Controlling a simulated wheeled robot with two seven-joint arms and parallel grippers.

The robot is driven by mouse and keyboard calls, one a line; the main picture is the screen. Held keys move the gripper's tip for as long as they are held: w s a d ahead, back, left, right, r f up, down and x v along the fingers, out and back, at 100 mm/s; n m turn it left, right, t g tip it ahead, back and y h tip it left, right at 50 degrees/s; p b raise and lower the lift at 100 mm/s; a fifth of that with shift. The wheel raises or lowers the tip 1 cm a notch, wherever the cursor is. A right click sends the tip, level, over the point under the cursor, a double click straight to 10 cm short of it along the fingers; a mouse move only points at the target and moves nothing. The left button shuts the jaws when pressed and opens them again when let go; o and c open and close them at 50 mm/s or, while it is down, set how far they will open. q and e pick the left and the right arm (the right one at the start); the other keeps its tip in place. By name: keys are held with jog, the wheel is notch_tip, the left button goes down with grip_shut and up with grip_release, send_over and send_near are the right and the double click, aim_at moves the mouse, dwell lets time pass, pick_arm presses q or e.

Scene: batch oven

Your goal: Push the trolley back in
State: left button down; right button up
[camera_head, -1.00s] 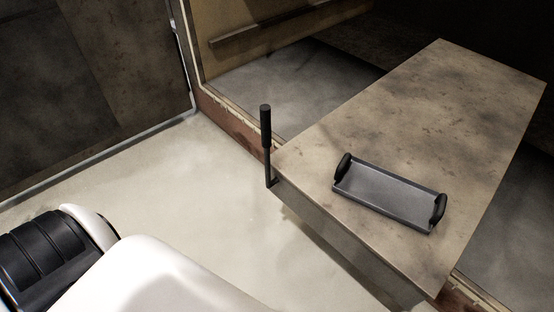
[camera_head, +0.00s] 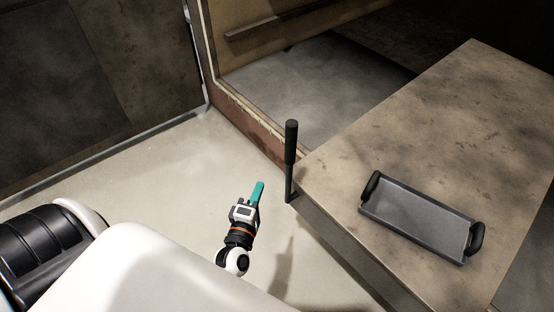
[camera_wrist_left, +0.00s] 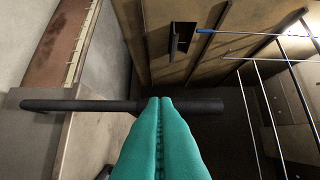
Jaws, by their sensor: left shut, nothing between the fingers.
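The trolley (camera_head: 420,130) is a low platform with a flat, stained brown top, sticking out of the oven opening at the right of the head view. Its upright black handle (camera_head: 291,150) stands at the near left corner. My left gripper (camera_head: 259,186) has teal fingers, shut and empty, pointing up in the picture, left of the handle and apart from it. In the left wrist view the closed fingertips (camera_wrist_left: 160,100) overlap the dark handle bar (camera_wrist_left: 80,105), which runs across the picture. My right gripper is not in view.
A grey tray (camera_head: 415,218) with two black handles lies on the trolley top. The oven's threshold (camera_head: 245,120) and side wall are behind the handle. A dark panel (camera_head: 90,80) stands at the left. The pale floor (camera_head: 150,180) between is clear.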

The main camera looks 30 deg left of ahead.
pick_arm(q)
jog(key=w+p, duration=0.1)
jog(key=w, duration=1)
jog(key=shift+w, duration=0.15)
jog(key=shift+f, duration=0.1)
